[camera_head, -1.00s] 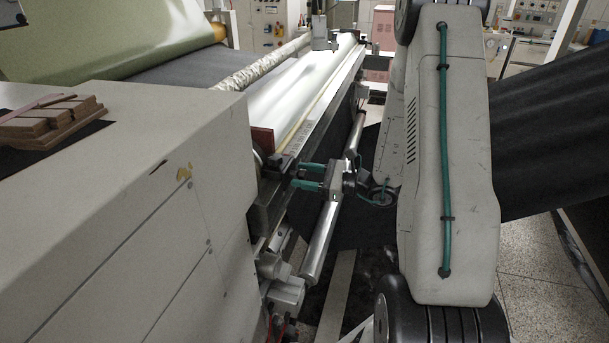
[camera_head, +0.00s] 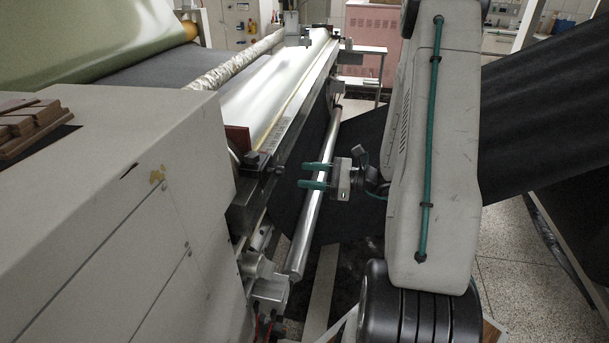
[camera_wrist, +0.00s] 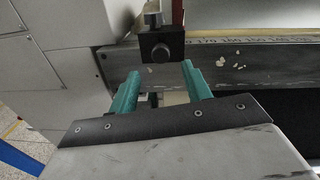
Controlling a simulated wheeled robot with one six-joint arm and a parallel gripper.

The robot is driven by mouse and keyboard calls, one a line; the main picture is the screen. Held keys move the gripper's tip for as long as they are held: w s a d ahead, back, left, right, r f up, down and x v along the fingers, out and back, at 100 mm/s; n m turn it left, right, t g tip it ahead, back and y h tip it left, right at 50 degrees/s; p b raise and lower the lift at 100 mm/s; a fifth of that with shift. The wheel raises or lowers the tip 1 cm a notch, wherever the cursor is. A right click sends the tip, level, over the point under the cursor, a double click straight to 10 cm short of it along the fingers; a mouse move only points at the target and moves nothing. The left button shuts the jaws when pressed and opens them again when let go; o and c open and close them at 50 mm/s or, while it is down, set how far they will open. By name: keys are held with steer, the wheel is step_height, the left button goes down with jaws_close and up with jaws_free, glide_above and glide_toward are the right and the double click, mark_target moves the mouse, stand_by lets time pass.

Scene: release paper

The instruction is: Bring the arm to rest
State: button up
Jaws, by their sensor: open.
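My gripper (camera_head: 312,176) has two green fingers standing apart with nothing between them. In the head view it is in front of the machine's side, beside the long metal roller (camera_head: 312,205), with its fingers pointing left. My grey arm link rises on the right of that view. In the wrist view the open fingers (camera_wrist: 160,85) point toward the machine's dark rail (camera_wrist: 230,72) and a black block with a round knob (camera_wrist: 160,48). I cannot tell how wide the gap to the rail is.
The white machine housing (camera_head: 110,190) fills the left, with brown wooden blocks (camera_head: 28,122) on top. A pale sheet (camera_head: 265,90) runs along the machine bed. Dark material (camera_head: 545,125) slopes behind my arm. Speckled floor (camera_head: 520,245) shows at the right.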

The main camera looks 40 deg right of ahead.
stand_by(0.4)
steer(key=s+a+r+n+g, duration=0.4)
steer(key=s+a+n+g, duration=0.8)
steer(key=g, duration=0.2)
steer(key=s+a+r+n+t+h, duration=0.1)
steer(key=s+a+r+n+h, duration=0.2)
steer(key=r+n+h, duration=0.3)
steer(key=s+a+r+n+h, duration=0.3)
steer(key=s+r+n+h, duration=0.2)
steer(key=s+r+n, duration=0.1)
steer(key=shift+s+r+n+t+h, duration=0.25)
steer(key=shift+r+n+t+h, duration=0.15)
steer(key=shift+r+n, duration=0.5)
steer(key=shift+f, duration=0.1)
stand_by(0.5)
